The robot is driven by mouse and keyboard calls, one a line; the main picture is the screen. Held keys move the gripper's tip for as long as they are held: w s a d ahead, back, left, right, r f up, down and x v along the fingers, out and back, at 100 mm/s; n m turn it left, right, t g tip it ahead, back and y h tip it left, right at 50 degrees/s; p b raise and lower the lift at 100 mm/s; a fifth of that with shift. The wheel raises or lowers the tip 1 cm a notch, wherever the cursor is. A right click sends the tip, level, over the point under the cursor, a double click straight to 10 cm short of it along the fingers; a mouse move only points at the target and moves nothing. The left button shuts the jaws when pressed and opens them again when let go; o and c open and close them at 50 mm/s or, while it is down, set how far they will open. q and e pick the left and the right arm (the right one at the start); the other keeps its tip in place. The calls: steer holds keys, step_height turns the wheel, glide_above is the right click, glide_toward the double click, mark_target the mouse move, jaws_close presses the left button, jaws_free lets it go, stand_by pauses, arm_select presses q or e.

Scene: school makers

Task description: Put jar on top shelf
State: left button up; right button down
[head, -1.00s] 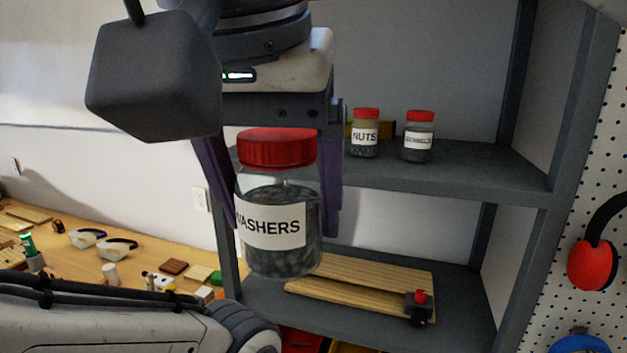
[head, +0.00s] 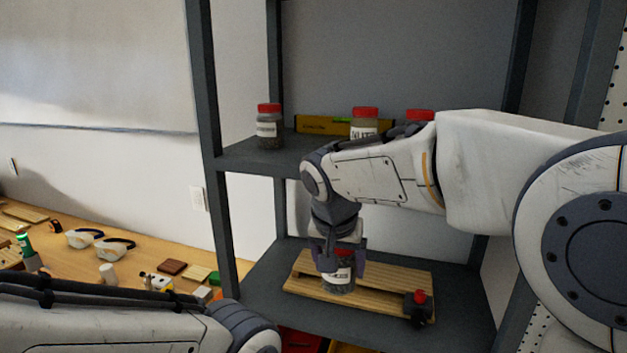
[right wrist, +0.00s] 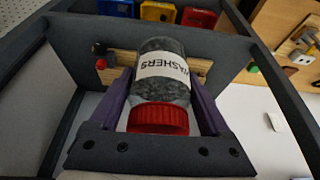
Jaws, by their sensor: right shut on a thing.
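The jar labelled WASHERS (right wrist: 162,78), clear with a red lid and dark contents, is between the purple fingers of my right gripper (right wrist: 160,100). In the head view the jar (head: 340,282) is upright, low in front of or over the wooden boards on the lower shelf (head: 265,305); whether it touches anything there I cannot tell. My right gripper (head: 342,258) points down, shut on it from above. The upper visible shelf (head: 235,158) holds other red-lidded jars: one at left (head: 269,130), NUTS (head: 364,122) and one mostly hidden by my arm (head: 420,114). My left gripper is out of view.
A yellow level (head: 320,125) lies on the upper shelf behind the jars. The boards (head: 385,285) and a black clamp with a red knob (head: 418,305) are on the lower shelf. A shelf post (head: 208,120) stands left. A cluttered workbench (head: 150,252) is at left.

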steer(key=s+d+f, duration=0.2)
steer(key=d+f, duration=1.2)
steer(key=f, duration=0.4)
steer(key=shift+f, duration=0.4)
steer(key=shift+a, duration=0.1)
